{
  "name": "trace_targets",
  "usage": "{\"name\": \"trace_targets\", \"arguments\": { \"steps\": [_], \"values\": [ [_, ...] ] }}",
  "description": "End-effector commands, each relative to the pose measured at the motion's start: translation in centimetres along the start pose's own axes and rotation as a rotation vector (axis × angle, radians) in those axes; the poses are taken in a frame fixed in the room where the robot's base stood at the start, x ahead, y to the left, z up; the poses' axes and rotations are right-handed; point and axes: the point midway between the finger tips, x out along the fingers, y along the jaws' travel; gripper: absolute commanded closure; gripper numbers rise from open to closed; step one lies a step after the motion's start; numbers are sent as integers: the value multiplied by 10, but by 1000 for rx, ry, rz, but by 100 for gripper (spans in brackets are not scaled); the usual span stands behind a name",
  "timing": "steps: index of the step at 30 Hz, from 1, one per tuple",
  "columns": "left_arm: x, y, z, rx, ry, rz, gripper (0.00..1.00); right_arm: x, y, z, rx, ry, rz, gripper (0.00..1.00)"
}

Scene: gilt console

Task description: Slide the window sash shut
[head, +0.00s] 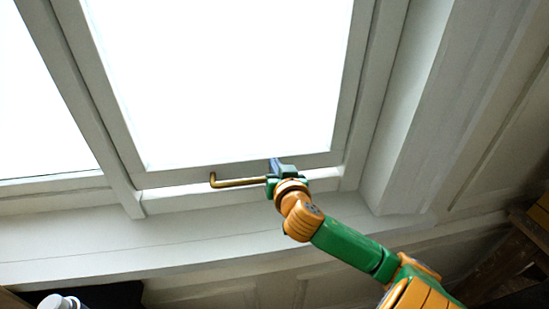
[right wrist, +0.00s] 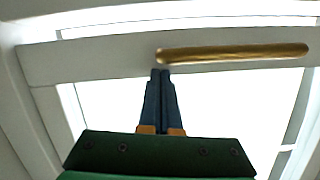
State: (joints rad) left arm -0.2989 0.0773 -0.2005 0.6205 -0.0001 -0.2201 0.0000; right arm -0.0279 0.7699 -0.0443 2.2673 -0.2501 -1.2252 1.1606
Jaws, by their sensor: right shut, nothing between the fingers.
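The window sash (head: 245,168) is a pale frame around a bright pane. A brass bar handle (head: 235,182) runs along its bottom rail, and it also shows in the right wrist view (right wrist: 235,52). My right gripper (head: 275,164) is at the right end of the handle in the head view. In the right wrist view its blue fingers (right wrist: 160,73) are together and empty, tips by the handle's end; contact is unclear. My left gripper is out of view.
A second bright pane (head: 40,100) lies left of a pale upright (head: 85,110). A deep pale side casing (head: 420,110) stands to the right. Below is a pale ledge (head: 200,235). Dark wooden furniture (head: 530,232) is at the lower right edge.

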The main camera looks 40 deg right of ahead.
Motion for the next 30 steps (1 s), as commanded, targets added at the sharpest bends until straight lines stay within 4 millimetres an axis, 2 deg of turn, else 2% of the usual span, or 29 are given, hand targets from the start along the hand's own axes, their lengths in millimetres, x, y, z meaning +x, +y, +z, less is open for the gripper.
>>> {"name": "trace_targets", "arguments": {
  "steps": [1,13,21,30],
  "values": [
    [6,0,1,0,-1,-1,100,0,1,6,0,0,0,100],
    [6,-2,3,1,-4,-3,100,-2,1,7,1,0,1,100],
    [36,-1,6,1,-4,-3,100,7,7,43,3,-3,3,100],
    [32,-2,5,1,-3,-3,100,6,6,40,0,-6,2,100]
  ]
}}
